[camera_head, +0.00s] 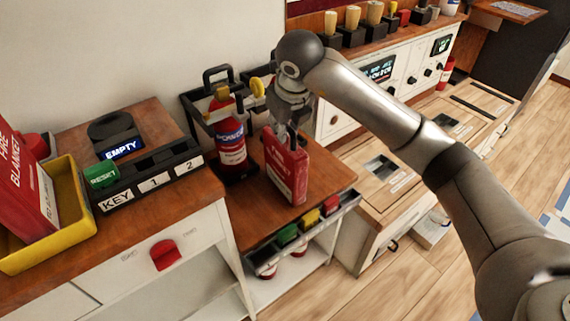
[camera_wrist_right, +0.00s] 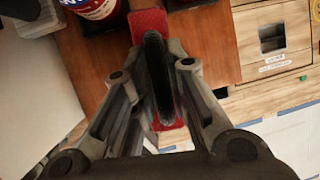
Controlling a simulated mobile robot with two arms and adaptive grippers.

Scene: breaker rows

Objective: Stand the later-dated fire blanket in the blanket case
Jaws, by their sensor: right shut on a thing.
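A red pack (camera_head: 287,168) with pale print on its side is upright over the wooden top of the small cart; it is too small to read a date, and I cannot tell whether its base touches the wood. My right gripper (camera_head: 284,128) is shut on its upper end from above. In the right wrist view the red pack (camera_wrist_right: 150,25) shows between the fingers (camera_wrist_right: 158,110), with a dark strip along it. A larger red box lettered "FIRE BLANKET" (camera_head: 22,185) leans in a yellow tray (camera_head: 62,235) at the left. I cannot make out which thing is the blanket case. My left gripper is not in view.
A red extinguisher (camera_head: 231,140) stands just left of the pack, near a black frame (camera_head: 200,112). A black rail with coloured blocks (camera_head: 308,228) runs along the cart's front edge. A key panel (camera_head: 150,180) and an "EMPTY" display (camera_head: 124,148) sit on the left cabinet.

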